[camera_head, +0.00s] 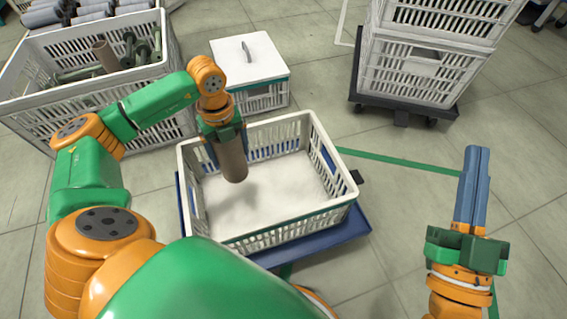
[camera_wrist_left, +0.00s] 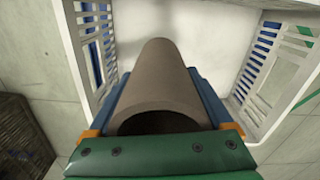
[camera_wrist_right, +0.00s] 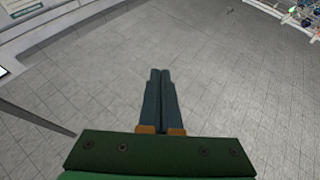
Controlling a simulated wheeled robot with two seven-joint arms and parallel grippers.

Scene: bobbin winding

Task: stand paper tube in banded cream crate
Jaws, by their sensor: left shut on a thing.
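My left gripper (camera_head: 224,140) is shut on a brown paper tube (camera_head: 233,163), which hangs roughly upright over the inside of the cream crate (camera_head: 330,204). I cannot tell whether the tube's lower end touches the crate floor. My right gripper (camera_head: 474,165) is shut and empty, away to the right; its fingers (camera_wrist_right: 159,95) are together in the right wrist view.
The crate stands on a blue wheeled base (camera_head: 345,228). A large crate (camera_head: 100,105) at upper left holds rolls, a brown tube and green spools. A lidded white box (camera_head: 247,60) stands behind. Stacked crates (camera_head: 425,70) stand on a dark dolly at upper right.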

